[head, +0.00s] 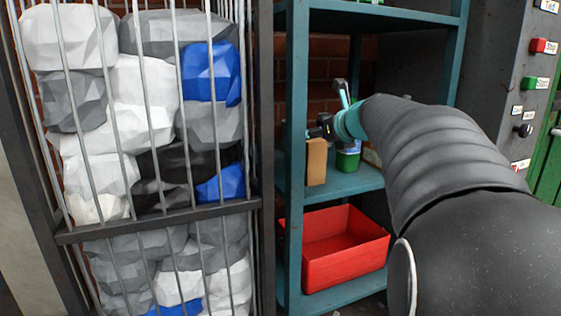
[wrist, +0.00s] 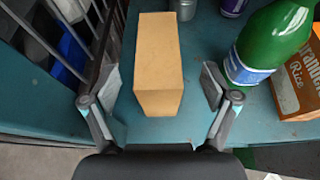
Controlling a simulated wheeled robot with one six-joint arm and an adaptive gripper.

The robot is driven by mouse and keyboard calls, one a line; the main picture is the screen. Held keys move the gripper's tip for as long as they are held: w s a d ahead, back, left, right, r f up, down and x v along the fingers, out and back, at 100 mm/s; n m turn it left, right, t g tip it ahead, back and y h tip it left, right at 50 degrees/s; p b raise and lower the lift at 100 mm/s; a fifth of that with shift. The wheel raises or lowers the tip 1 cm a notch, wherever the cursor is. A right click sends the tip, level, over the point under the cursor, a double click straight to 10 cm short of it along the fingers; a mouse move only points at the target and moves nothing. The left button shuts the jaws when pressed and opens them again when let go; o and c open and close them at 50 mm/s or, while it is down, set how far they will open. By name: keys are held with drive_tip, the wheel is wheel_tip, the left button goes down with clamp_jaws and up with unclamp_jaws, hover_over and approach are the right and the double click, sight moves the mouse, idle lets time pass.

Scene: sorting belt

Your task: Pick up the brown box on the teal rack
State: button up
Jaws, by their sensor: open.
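The brown box (head: 316,162) stands upright on the middle shelf of the teal rack (head: 348,184), near its left post. In the wrist view the brown box (wrist: 158,62) lies between the two open fingers of my gripper (wrist: 158,92). Its near end reaches about as far as the fingertips, with a gap on each side. In the head view my gripper (head: 322,128) is at the top of the box, partly hidden by my own arm.
A metal can (wrist: 183,9) and a purple can (wrist: 232,7) stand farther back. A red bin (head: 345,255) sits on the shelf below. A barred cage (head: 160,220) of bags stands left.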

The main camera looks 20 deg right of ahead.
drive_tip(key=x, duration=0.7)
drive_tip(key=shift+w, duration=0.2)
drive_tip(key=shift+r, duration=0.1)
drive_tip(key=c, duration=1.1)
